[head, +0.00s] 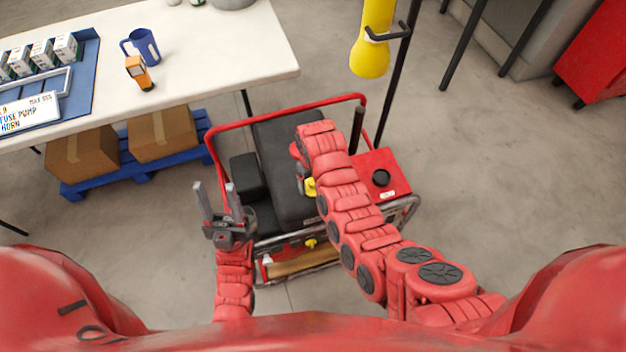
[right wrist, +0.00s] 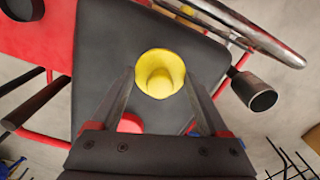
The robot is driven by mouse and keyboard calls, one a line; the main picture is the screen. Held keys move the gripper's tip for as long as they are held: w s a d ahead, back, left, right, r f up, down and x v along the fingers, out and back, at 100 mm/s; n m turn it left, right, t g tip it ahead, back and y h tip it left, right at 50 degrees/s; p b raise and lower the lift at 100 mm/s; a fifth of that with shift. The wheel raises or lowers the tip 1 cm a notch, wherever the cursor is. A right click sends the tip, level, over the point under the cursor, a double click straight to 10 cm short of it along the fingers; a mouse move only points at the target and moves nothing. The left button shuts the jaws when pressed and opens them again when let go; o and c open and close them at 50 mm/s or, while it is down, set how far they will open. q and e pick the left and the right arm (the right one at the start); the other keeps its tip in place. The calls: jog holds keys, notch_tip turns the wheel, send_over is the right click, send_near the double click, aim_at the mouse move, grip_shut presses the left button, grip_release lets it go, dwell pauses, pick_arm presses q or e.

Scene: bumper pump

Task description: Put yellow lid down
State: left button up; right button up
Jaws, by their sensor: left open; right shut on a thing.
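The yellow lid (right wrist: 160,75) sits between the fingertips of my right gripper (right wrist: 160,82) in the right wrist view. It is round with a raised knob, and my right gripper is shut on it. The lid (head: 310,188) shows partly in the head view beside my right arm, which hides most of the gripper. It is over the dark top (head: 280,140) of the pump machine; I cannot tell whether it touches. My left gripper (head: 217,190) is open and empty at the machine's left side, with its fingers pointing up.
The machine has a red tube frame (head: 240,122) and a red box (head: 378,172) with a black cap. A white table (head: 220,50) at upper left holds a blue mug (head: 145,46), an orange device (head: 138,72) and a blue tray (head: 86,75). A yellow cylinder (head: 371,50) stands behind.

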jog(key=shift+w, duration=1.2)
notch_tip(320, 180, down, 2)
jog(key=shift+f, duration=0.9)
jog(key=shift+f, duration=0.1)
jog(key=o, duration=1.2)
